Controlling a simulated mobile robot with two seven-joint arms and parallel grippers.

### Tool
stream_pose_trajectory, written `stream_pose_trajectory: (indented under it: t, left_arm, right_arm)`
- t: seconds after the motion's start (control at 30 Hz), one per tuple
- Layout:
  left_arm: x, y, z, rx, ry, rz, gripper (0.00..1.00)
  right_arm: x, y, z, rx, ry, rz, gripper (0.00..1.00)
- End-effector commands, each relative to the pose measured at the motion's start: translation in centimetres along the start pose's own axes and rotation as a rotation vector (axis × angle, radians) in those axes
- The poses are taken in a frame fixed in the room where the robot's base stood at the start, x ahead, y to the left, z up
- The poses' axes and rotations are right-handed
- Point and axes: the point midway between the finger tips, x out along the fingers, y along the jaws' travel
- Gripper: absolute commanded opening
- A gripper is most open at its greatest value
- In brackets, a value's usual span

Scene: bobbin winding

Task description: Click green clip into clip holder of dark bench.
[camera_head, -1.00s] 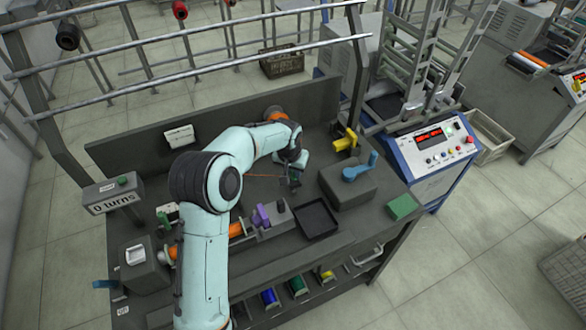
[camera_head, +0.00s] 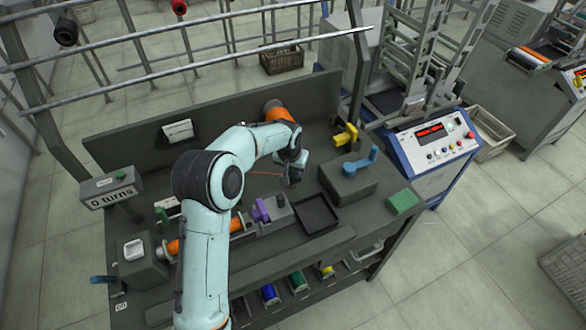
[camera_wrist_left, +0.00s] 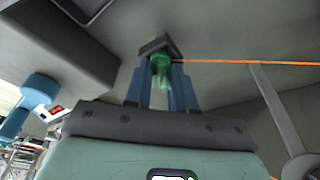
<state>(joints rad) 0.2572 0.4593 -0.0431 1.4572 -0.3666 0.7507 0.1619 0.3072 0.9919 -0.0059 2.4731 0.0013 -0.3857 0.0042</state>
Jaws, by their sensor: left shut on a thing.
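My left gripper (camera_wrist_left: 162,85) is shut on the green clip (camera_wrist_left: 161,66), held between its two blue fingers. An orange wire (camera_wrist_left: 240,62) runs taut from near the clip to the right. A small dark block (camera_wrist_left: 155,44) sits right at the clip's far end; it may be the clip holder, and I cannot tell whether the clip is seated in it. In the head view my left gripper (camera_head: 294,176) is low over the middle of the dark bench (camera_head: 225,120), and the clip is too small to make out. My right gripper is not in view.
A grey box with a blue crank (camera_head: 347,182) and a black tray (camera_head: 318,214) stand close to the gripper. A yellow part (camera_head: 345,136), a green block (camera_head: 404,201) and a purple part (camera_head: 261,210) are also on the bench.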

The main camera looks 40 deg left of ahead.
Motion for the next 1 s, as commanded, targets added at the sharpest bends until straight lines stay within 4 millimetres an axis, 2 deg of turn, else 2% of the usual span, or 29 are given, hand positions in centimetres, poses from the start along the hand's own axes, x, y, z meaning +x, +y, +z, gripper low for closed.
stream_pose_trajectory:
  t: [0.03,0.1,0.37,0.53,1.0]
  left_arm:
    - [-0.1,0.0,0.0,0.0,0.001,0.0,0.34]
    - [-0.1,0.0,0.0,0.0,0.001,0.0,0.54]
    - [-0.1,0.0,0.0,0.0,0.001,0.0,0.54]
    - [-1.2,0.0,-0.1,0.001,0.002,0.0,0.54]
    - [-11.0,0.0,-0.1,0.001,0.005,0.001,0.54]
  right_arm:
    - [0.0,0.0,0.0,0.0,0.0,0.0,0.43]
    - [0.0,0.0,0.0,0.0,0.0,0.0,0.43]
    - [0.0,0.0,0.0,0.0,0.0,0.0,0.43]
    - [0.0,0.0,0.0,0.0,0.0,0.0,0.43]
    - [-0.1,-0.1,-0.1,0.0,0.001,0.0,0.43]
